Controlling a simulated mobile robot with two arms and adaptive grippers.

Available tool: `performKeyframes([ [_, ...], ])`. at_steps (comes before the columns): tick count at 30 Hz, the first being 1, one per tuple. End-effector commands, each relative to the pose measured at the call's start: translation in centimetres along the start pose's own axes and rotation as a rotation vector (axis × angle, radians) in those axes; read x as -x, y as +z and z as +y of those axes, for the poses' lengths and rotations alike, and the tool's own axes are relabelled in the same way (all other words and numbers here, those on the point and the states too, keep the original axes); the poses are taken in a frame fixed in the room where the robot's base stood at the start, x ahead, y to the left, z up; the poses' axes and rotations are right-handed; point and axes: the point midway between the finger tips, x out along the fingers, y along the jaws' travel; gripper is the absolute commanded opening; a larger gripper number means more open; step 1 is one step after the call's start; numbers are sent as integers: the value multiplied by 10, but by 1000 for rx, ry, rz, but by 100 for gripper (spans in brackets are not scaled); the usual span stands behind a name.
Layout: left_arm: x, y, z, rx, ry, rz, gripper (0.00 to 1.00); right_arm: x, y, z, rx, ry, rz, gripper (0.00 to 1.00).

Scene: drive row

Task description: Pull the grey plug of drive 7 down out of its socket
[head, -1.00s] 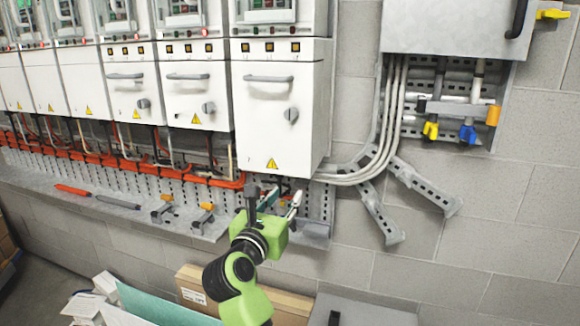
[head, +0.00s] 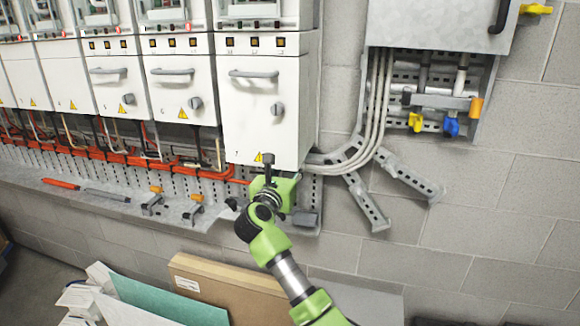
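The rightmost white drive cabinet (head: 262,110) is large, with a grey handle and a grey rotary knob; I cannot read its number. My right arm rises from the bottom edge, and its green gripper (head: 272,178) is at the lower edge of this cabinet. The gripper's body and wrist cover the space under the cabinet. The fingers are mostly hidden, so I cannot tell whether they are open or shut. My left gripper is not in view.
A grey ledge (head: 100,200) with clamps and a red-handled tool runs below the orange cables (head: 130,160). Grey conduits (head: 375,100) curve down right of the cabinet. Cardboard (head: 225,285) and a teal panel (head: 165,305) stand below. The wall at lower right is clear.

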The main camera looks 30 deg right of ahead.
Motion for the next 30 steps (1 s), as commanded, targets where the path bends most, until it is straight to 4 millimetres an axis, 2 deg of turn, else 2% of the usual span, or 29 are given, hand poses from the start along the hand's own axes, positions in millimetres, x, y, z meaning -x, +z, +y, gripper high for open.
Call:
performKeyframes([
  [5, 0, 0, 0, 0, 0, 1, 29, 0, 0, 0, 0, 0, 0, 31],
  [8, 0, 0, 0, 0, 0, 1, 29, 0, 0, 0, 0, 1, 0, 5],
  [9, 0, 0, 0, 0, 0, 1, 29, 0, 0, 0, 0, 1, 0, 0],
  [14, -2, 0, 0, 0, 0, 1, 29, 1, -2, 0, 0, 1, 1, 0],
  [22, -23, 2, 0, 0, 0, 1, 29, 1, -28, 1, -1, 1, 5, 0],
  [30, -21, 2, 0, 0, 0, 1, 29, 1, -27, 0, 2, 0, 4, 0],
])
